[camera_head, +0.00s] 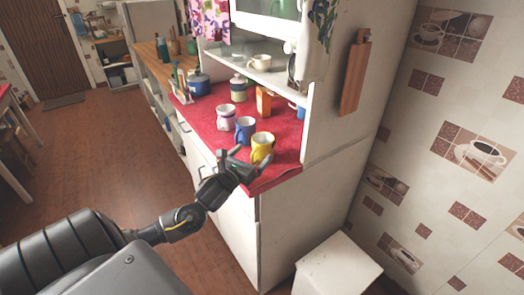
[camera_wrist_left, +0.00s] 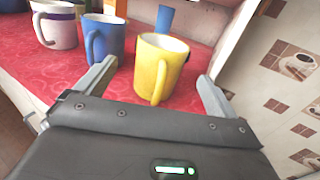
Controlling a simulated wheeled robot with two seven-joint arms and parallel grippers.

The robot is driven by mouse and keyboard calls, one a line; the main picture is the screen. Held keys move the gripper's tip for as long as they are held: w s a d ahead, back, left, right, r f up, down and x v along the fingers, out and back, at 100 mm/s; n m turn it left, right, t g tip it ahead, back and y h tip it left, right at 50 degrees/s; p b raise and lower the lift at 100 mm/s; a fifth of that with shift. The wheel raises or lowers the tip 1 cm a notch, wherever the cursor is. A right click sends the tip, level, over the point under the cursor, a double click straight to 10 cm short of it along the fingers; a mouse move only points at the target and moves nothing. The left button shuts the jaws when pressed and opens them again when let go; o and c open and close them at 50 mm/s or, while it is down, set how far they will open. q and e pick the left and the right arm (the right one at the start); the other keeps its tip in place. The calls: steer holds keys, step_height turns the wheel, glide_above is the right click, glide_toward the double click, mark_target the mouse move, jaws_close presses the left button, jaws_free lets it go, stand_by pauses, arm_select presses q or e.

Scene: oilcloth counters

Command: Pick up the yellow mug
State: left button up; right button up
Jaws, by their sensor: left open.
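The yellow mug (camera_head: 262,147) stands upright near the front right edge of the red-covered counter. My left gripper (camera_head: 252,163) is open just in front of it, in the head view partly covering its lower side. In the left wrist view the yellow mug (camera_wrist_left: 160,68) is between the two spread fingers (camera_wrist_left: 158,88), slightly beyond their tips or level with them; I cannot tell exactly. Its handle points toward the gripper. No contact is clear. My right gripper is not in view.
A blue mug (camera_head: 245,130) stands close left of the yellow mug, and a white and purple mug (camera_head: 226,117) stands farther left. A blue cup (camera_wrist_left: 165,17) is behind. The cabinet side wall (camera_head: 330,125) rises to the right. Red cloth (camera_wrist_left: 30,67) lies bare at the left front.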

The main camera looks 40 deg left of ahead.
mark_target(257, 149)
arm_select(q)
steer(key=w, duration=0.1)
steer(key=w+p, duration=0.1)
steer(key=w, duration=0.2)
steer(key=shift+a+r+p, duration=0.1)
steer(key=shift+a+p, duration=0.15)
steer(key=shift+p, duration=0.05)
steer(key=shift+w, duration=0.45)
steer(key=c, duration=0.4)
steer(key=shift+a, duration=0.1)
steer(key=c, duration=0.9)
steer(key=shift+o, duration=0.2)
step_height(257, 149, up, 2)
steer(key=shift+r+b, duration=0.2)
steer(key=shift+b, duration=0.45)
steer(key=s+a+r+b, duration=0.1)
steer(key=s+a+r, duration=0.9)
steer(key=shift+r+b, duration=0.2)
steer(key=shift+b, duration=0.15)
